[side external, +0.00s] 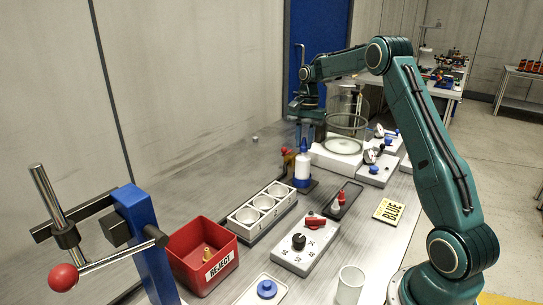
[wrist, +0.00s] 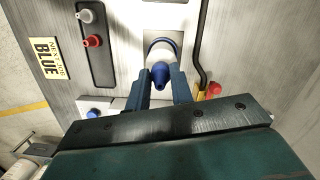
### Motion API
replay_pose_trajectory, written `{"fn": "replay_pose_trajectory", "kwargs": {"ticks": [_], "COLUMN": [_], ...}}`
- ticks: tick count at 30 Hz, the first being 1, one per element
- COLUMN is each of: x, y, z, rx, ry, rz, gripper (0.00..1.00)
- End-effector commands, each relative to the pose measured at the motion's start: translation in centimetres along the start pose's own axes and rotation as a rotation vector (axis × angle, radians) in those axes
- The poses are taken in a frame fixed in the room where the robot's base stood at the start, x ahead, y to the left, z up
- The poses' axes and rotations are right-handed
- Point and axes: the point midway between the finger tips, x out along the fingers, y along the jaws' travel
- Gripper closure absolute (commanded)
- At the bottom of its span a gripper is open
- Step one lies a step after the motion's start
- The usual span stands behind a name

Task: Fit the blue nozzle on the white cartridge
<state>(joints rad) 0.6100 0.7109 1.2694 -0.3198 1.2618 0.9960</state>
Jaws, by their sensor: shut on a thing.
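My gripper (side external: 303,143) is shut on the blue nozzle, which shows between the fingertips in the wrist view (wrist: 160,73), its narrow tip toward the camera. In the side view the fingers are directly above the white cartridge (side external: 301,166), which stands roughly upright on a dark blue base (side external: 306,184). The nozzle is mostly hidden there by the fingers. It is at or just above the cartridge's top; I cannot tell whether they touch or whether it is seated.
A dark tray (side external: 342,200) holds a white and a red nozzle. A yellow BLUE sign (side external: 389,211) lies to its right. Left of the tray are a block with three round cups (side external: 263,206) and a red REJECT bin (side external: 203,256). A glass vessel (side external: 345,128) stands behind.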

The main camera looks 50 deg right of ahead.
Motion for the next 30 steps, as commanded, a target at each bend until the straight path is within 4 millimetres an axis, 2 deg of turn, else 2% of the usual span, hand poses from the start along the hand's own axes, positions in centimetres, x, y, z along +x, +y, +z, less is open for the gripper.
{"fn": "replay_pose_trajectory", "kwargs": {"ticks": [30], "x": [0.6], "y": [0.0], "z": [-0.1], "rx": [0.001], "ry": [0.0], "rz": [0.0], "gripper": [0.98]}}
